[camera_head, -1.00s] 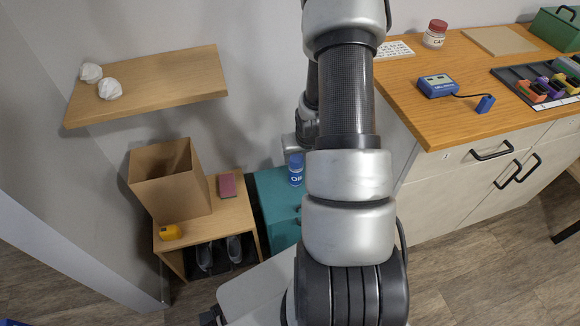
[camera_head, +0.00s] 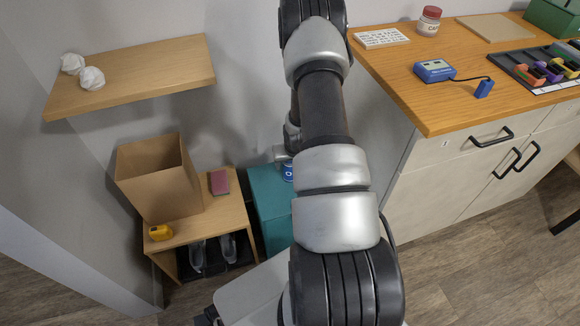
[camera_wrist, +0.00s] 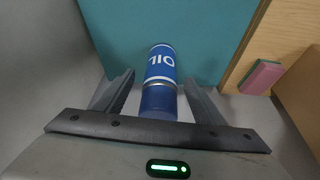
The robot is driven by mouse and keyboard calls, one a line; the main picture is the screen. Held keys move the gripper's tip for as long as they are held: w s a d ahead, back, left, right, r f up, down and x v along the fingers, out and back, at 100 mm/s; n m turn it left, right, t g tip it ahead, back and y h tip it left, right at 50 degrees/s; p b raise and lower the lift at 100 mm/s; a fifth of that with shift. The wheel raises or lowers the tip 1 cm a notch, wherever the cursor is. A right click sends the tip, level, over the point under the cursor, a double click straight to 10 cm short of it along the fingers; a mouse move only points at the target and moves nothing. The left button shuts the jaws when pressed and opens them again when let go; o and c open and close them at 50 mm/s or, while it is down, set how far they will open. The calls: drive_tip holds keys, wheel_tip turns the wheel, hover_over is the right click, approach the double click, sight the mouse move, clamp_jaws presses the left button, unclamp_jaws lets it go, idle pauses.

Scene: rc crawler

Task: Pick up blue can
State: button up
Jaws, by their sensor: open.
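The blue can (camera_wrist: 160,76) with white "OIL" lettering lies between the two fingers of my gripper (camera_wrist: 159,88) in the wrist view, with a gap visible on each side. My gripper is open. In the head view only a small part of the blue can (camera_head: 288,172) shows at the teal cabinet (camera_head: 268,190). My arm covers the rest of it there. The teal surface (camera_wrist: 170,22) shows behind the can in the wrist view.
Left of the teal cabinet is a wooden bench (camera_head: 222,216) with a cardboard box (camera_head: 160,190), a pink block (camera_head: 219,182) and a yellow item (camera_head: 160,232). A wooden counter (camera_head: 440,105) stands at right. A wall shelf (camera_head: 150,75) is upper left.

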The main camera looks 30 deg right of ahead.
drive_tip(key=x, duration=0.3)
drive_tip(key=shift+w+f+b, duration=0.1)
drive_tip(key=shift+b, duration=0.2)
drive_tip(key=shift+c, duration=0.5)
drive_tip(key=c, duration=1.2)
